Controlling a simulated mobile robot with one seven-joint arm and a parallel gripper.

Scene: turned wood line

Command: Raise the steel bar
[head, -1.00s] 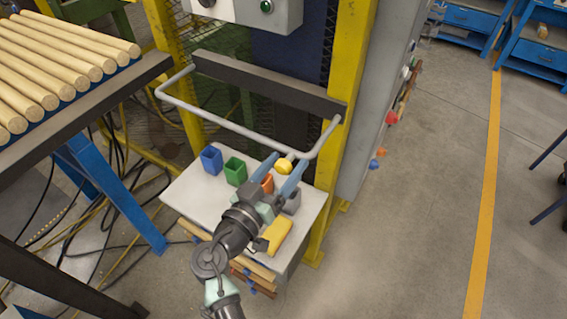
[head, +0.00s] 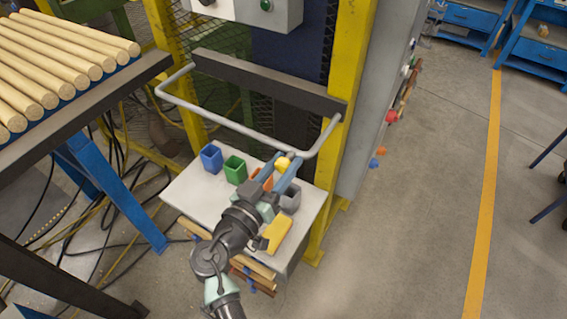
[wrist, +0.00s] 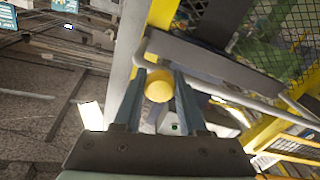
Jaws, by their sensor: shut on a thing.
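The steel bar (head: 230,124) is a grey bent tube in the head view. It runs out from a dark crossbeam and across the front of the yellow frame. It also shows in the wrist view (wrist: 225,93). My gripper (head: 281,162) is at the bar's near right corner. Its two blue-grey fingers are shut on a round yellow knob (head: 282,163), also between the fingers in the wrist view (wrist: 159,86). The knob lies close by the bar; I cannot tell whether it is joined to it.
Yellow posts (head: 335,140) flank the bar. A rack of wooden rods (head: 60,65) stands left.

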